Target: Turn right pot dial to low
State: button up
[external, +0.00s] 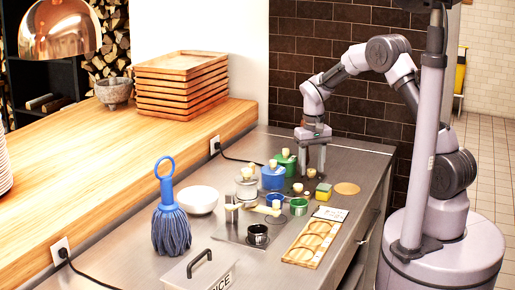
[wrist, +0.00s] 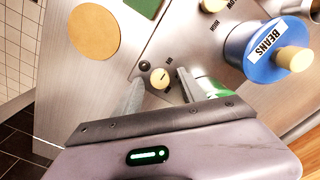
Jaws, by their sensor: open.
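A small cream dial (wrist: 160,77) with a dark pointer mark sits on a metal panel in the wrist view. Small lettering is printed beside it, too small to read surely. My gripper (wrist: 161,85) is open, with one finger on each side of this dial; whether either touches it I cannot tell. In the external view my gripper (external: 313,172) points straight down at the panel, near the blue pot (external: 272,179). A second cream dial (wrist: 213,5) shows at the wrist view's top edge, with lettering around it. Which way the nearer dial's pointer reads is unclear.
The blue pot labelled BEANS (wrist: 262,45) stands close on the right. A yellow-green sponge (external: 323,193) and a round tan mat (external: 347,188) lie nearby. A wooden tray (external: 300,253) lies at the counter's front.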

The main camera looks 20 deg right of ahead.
jog(key=shift+f, duration=0.1)
grip_shut()
jog(key=shift+m, duration=0.3)
jog(key=m, duration=0.5)
jog(key=shift+m, duration=0.3)
jog(key=m, duration=0.5)
jog(key=shift+m+b, duration=0.3)
jog(key=shift+m, duration=0.1)
dwell(0.3)
grip_release()
